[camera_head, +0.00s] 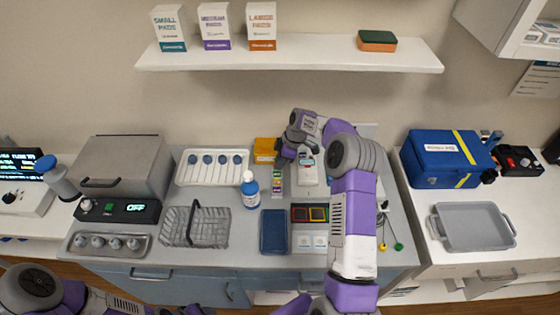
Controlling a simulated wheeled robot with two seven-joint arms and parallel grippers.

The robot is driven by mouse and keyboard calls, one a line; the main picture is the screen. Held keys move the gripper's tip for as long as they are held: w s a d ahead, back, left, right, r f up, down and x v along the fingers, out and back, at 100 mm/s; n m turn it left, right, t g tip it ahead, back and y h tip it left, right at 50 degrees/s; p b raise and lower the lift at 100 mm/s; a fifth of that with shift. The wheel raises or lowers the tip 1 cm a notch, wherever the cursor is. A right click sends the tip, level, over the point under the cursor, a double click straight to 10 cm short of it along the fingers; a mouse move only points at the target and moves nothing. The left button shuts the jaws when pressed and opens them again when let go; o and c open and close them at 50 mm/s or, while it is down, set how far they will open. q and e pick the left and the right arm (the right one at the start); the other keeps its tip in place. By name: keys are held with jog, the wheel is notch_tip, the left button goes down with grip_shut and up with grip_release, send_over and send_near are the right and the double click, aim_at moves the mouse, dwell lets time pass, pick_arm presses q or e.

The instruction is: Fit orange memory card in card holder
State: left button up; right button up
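A dark tray (310,213) with red, green and yellow-orange framed slots lies on the counter near its front; it looks like the card holder. I cannot make out a separate orange memory card for sure. My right arm reaches over the counter, and its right gripper (284,156) is at the back, between a yellow-orange box (265,150) and a white device (307,168). Its fingers are too small and partly hidden to tell their opening or any hold. My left arm shows only at the bottom left edge; its gripper is out of view.
A blue bottle (250,190), a dark blue pad (274,231), a wire basket (196,226) and a white tray (188,168) stand left of the holder. White pieces (312,241) lie in front of it. A shelf (330,58) overhangs the back.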

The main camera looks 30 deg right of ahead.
jog(key=shift+r, duration=0.1)
jog(key=shift+r+p, duration=0.95)
jog(key=shift+r, duration=0.95)
jog(key=o, duration=0.5)
jog(key=shift+o, duration=0.2)
jog(key=shift+r+p, duration=0.75)
jog(key=shift+r, duration=0.75)
